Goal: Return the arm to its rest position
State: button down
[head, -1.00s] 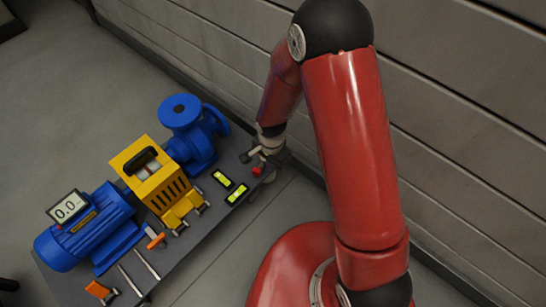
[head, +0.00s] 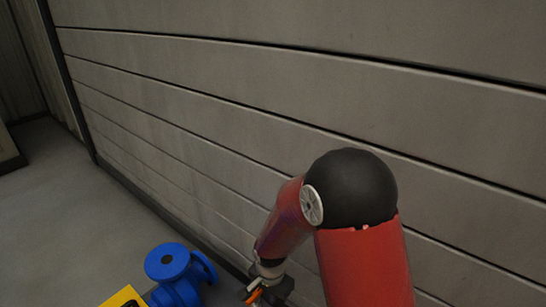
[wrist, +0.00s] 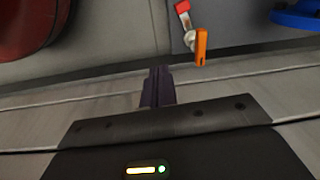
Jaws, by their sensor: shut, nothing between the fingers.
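My gripper (wrist: 158,78) is shut and empty in the wrist view, its dark fingers close together over the pale floor and wall boards. In the head view my gripper (head: 268,288) is small at the bottom edge, and its fingers are hard to make out. My red arm with its black elbow stands at the right of the head view, bent, with the forearm reaching down left. The lower arm is cut off by the frame.
A blue pump (head: 172,273) is left of my gripper, with a yellow guard (head: 124,298) cut off beside it. An orange piece (wrist: 201,46) and a red-handled part (wrist: 183,9) are ahead of the fingers, apart from them. The plank wall (head: 230,110) runs close behind my arm.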

jog(key=s+d+r+n+t+p, duration=0.15)
jog(key=d+r, duration=0.35)
jog(key=r, duration=0.7)
jog(key=s+d+r+n+t+p, duration=0.15)
jog(key=d+r, duration=0.35)
jog(key=r, duration=0.7)
jog(key=s+d+r+n+t+p, duration=0.1)
jog(key=s+d+r+n+p, duration=0.2)
jog(key=s+d+r, duration=0.3)
jog(key=s+r+p, duration=0.1)
jog(key=s+r, duration=0.4)
jog(key=s, duration=0.2)
jog(key=shift+r+n+t, duration=0.3)
jog(key=shift+r+t, duration=0.1)
